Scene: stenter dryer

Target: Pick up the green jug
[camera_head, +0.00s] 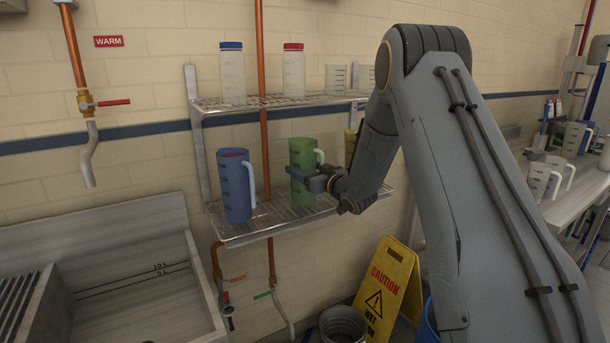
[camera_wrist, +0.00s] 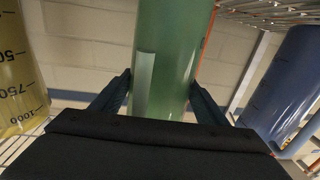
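The green jug (camera_head: 302,158) stands upright on the lower wire shelf (camera_head: 270,228), with its pale handle to the right. My gripper (camera_head: 298,174) reaches it from the right front at about mid-height. In the wrist view, the fingers (camera_wrist: 160,82) lie on both sides of the green jug (camera_wrist: 165,50) and appear to touch it, with no clear gap. The jug's base seems to be at shelf level in the head view; I cannot tell whether it is lifted.
A blue jug (camera_head: 236,186) stands left of the green one, and a yellow jug (camera_head: 350,146) stands right, partly behind my arm. The upper shelf (camera_head: 265,103) holds bottles and clear beakers. A copper pipe (camera_head: 263,130) runs vertically between the blue and green jugs.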

